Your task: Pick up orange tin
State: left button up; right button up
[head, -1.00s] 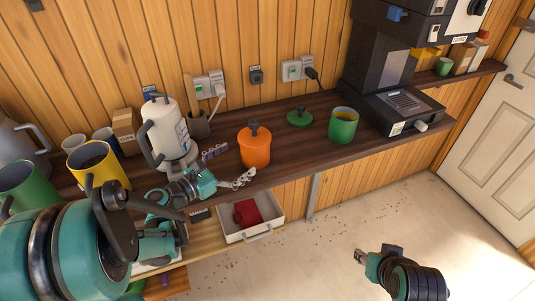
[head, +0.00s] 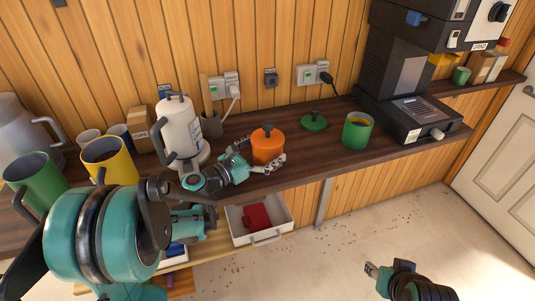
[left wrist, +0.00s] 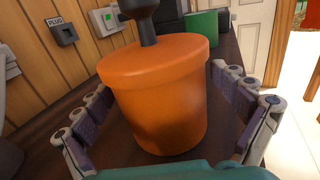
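The orange tin (head: 268,147), with an orange lid and a dark knob, stands upright on the dark wooden counter (head: 320,150). My left gripper (head: 262,159) is at the tin, its fingers open on either side. In the left wrist view the tin (left wrist: 160,95) stands between the two fingers of the left gripper (left wrist: 165,115), with a visible gap on the left and the right finger close to its side. The tin's far side is hidden. My right gripper (head: 371,269) is low over the floor, away from the counter; its finger opening is too small to tell.
A white kettle (head: 181,130) stands left of the tin. A green lid (head: 313,122) and a green tin (head: 357,131) stand to the right, before a dark machine (head: 400,105). An open drawer (head: 275,232) holding a red item is below the counter edge.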

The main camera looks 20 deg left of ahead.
aim_at(272, 138)
pick_arm(q)
jog(key=c, duration=1.2)
jog(key=shift+c, duration=0.2)
jog(key=shift+r+p, duration=0.3)
jog(key=shift+r, duration=0.25)
jog(key=r+p, duration=0.1)
jog(key=r, duration=0.1)
jog(key=d+r+p, duration=0.1)
jog(key=r, duration=0.1)
jog(key=shift+s+d, duration=0.1)
jog(key=s+d+r+p, duration=0.1)
jog(key=d+r+p, duration=0.2)
jog(key=d+r, duration=0.3)
jog(key=d, duration=0.4)
jog(key=shift+s+d, duration=0.15)
jog(key=shift+s, duration=0.25)
